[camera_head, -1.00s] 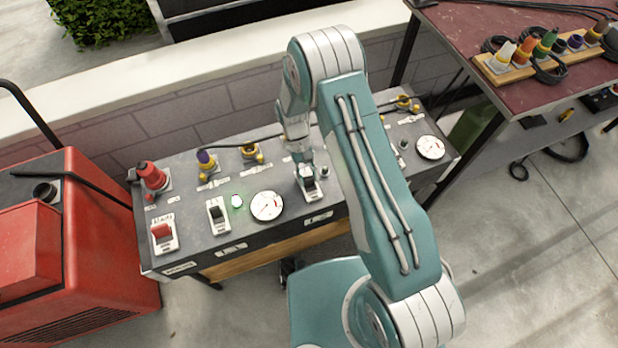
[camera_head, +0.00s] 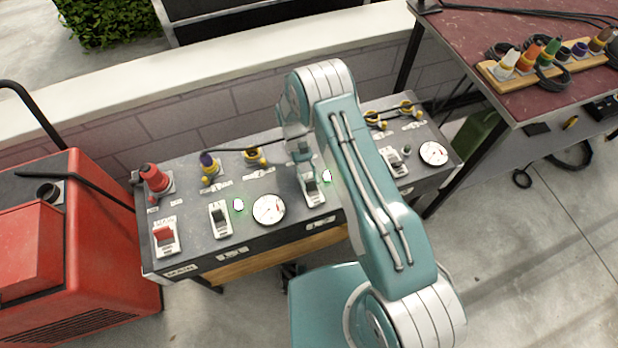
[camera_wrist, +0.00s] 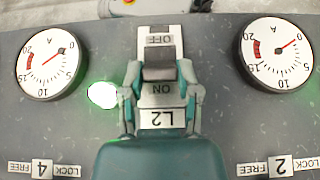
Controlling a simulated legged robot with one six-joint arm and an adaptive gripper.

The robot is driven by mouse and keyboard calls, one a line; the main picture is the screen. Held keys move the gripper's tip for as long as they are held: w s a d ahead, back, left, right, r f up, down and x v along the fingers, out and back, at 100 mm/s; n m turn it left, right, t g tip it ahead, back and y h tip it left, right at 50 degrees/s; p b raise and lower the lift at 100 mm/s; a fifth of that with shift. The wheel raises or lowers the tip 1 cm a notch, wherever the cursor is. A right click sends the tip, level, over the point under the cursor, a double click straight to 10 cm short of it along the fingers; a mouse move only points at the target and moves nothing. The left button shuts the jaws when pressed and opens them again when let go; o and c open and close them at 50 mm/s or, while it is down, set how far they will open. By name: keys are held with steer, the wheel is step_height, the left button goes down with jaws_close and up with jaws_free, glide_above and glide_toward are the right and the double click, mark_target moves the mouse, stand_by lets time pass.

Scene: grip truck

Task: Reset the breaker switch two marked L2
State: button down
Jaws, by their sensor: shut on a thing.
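The L2 breaker switch (camera_wrist: 159,68) has a dark toggle between its OFF and ON labels, in the middle of the wrist view. The L2 label (camera_wrist: 177,119) reads upside down there. My gripper (camera_wrist: 160,76) is shut on the L2 switch, one finger on each side of the toggle. A round green lamp (camera_wrist: 102,95) glows beside the switch. In the head view the switch (camera_head: 313,190) sits on the panel's front row, and my gripper (camera_head: 303,168) reaches down to it from behind. My arm hides part of the panel to its right.
The sloping grey panel (camera_head: 190,258) carries a red main switch (camera_head: 164,234), another breaker (camera_head: 219,218) with a lit green lamp, round gauges (camera_head: 268,209) and several plugs at the back. A red machine (camera_head: 110,240) stands at left and a dark red table (camera_head: 470,45) at right.

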steer(key=shift+w, duration=0.1)
steer(key=shift+c, duration=1.6)
jaws_free()
steer(key=shift+a, duration=0.1)
steer(key=v, duration=1.1)
steer(key=shift+f, duration=0.1)
steer(key=shift+w+a+r, duration=0.1)
steer(key=shift+w+r, duration=0.25)
steer(key=shift+w, duration=0.05)
